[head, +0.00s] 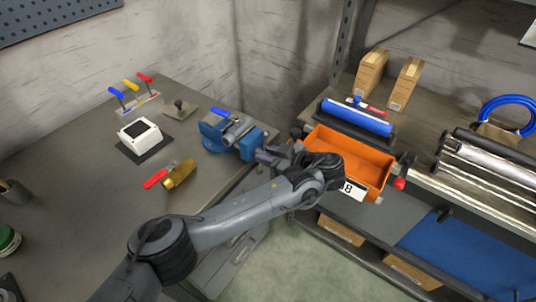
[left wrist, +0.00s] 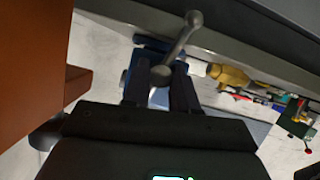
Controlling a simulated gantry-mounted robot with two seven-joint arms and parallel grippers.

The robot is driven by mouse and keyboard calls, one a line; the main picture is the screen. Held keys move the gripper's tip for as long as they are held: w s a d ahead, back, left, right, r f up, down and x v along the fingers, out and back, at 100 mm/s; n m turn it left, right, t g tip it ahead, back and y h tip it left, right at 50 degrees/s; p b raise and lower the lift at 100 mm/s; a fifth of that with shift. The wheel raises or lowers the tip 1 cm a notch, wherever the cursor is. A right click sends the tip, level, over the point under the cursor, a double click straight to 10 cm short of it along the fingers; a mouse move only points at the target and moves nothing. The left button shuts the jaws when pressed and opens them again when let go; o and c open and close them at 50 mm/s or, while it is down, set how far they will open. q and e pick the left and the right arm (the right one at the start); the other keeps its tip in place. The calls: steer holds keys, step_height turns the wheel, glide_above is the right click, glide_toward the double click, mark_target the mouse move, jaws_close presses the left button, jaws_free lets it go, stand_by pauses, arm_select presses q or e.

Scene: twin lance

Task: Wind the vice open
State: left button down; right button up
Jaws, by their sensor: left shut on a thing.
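The blue vice (head: 250,146) sits at the right edge of the left workbench, with a grey metal piece on its top. My left gripper (head: 268,155) is at the vice's front end, on the side facing the orange bin. In the left wrist view, the grey vice handle (left wrist: 179,42), a bar with a round knob end, slants up and right from between my left gripper's fingers (left wrist: 159,82). The fingers are shut on this handle. Its lower end is partly hidden by the gripper. A blue part of the vice (left wrist: 150,43) shows behind it. My right gripper is not in view.
An orange bin (head: 378,166) stands close right of my left wrist, on the other bench. A brass valve with a red handle (head: 178,175) and a white box (head: 143,135) lie on the left bench. A gap separates the benches.

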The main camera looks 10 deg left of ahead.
arm_select(q)
steer(key=shift+a+f, duration=0.2)
steer(key=shift+f, duration=0.1)
steer(key=c, duration=1.3)
jaws_free()
steer(key=o, duration=0.4)
steer(key=shift+r, duration=0.15)
steer(key=shift+o, duration=0.2)
steer(key=shift+d+r, duration=0.1)
steer(key=p+v, duration=0.9)
steer(key=v, duration=0.1)
steer(key=shift+s+d+p, duration=0.2)
steer(key=shift+d+p, duration=0.05)
steer(key=shift+p, duration=0.1)
